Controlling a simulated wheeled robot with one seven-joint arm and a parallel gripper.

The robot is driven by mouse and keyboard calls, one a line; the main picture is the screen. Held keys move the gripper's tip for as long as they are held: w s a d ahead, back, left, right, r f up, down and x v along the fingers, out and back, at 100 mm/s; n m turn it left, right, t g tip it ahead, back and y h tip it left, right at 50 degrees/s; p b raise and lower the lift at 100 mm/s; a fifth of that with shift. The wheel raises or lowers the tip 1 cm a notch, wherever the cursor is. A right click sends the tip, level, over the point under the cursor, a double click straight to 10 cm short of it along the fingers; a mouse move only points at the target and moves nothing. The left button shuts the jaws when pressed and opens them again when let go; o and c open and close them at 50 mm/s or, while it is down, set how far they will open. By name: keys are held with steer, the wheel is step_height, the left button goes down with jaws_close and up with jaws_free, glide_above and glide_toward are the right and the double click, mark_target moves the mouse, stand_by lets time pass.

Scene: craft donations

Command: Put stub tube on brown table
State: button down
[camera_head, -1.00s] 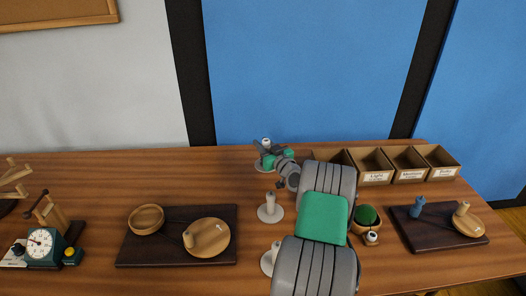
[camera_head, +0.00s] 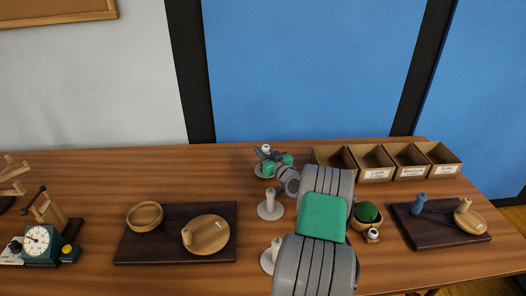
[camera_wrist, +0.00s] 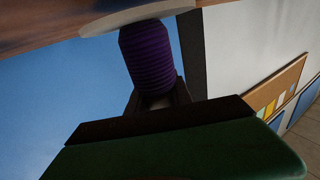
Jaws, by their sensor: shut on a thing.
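My gripper (camera_head: 265,155) is at the back of the brown wooden table (camera_head: 80,175), shut on a ribbed purple cylinder (camera_wrist: 146,58). The cylinder fills the space between the dark fingers in the wrist view, which looks upside down. Beyond it is a pale round disc (camera_wrist: 135,15), close to the table top. In the head view, a small piece with a white top (camera_head: 266,149) shows at the fingers, and a pale round base (camera_head: 260,172) shows below. I cannot tell whether the cylinder rests on that base, or for certain whether it is the stub tube.
Two pale posts on round bases (camera_head: 269,209) (camera_head: 268,262) stand left of my arm. A dark board (camera_head: 165,252) at left holds a bowl and a plate. Another dark board (camera_head: 435,235) at right holds a blue piece. Open boxes (camera_head: 376,176) line the back right.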

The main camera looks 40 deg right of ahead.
steer(key=c, duration=1.1)
jaws_free()
steer(key=shift+c, duration=0.2)
steer(key=shift+r+p, duration=0.35)
steer(key=shift+p, duration=0.2)
steer(key=shift+r+p, duration=0.55)
steer(key=shift+p, duration=0.2)
steer(key=s+a+b, duration=0.1)
steer(key=s, duration=1.1)
steer(key=shift+a+f+b, duration=0.3)
steer(key=shift+a+b, duration=0.05)
steer(key=shift+b, duration=0.05)
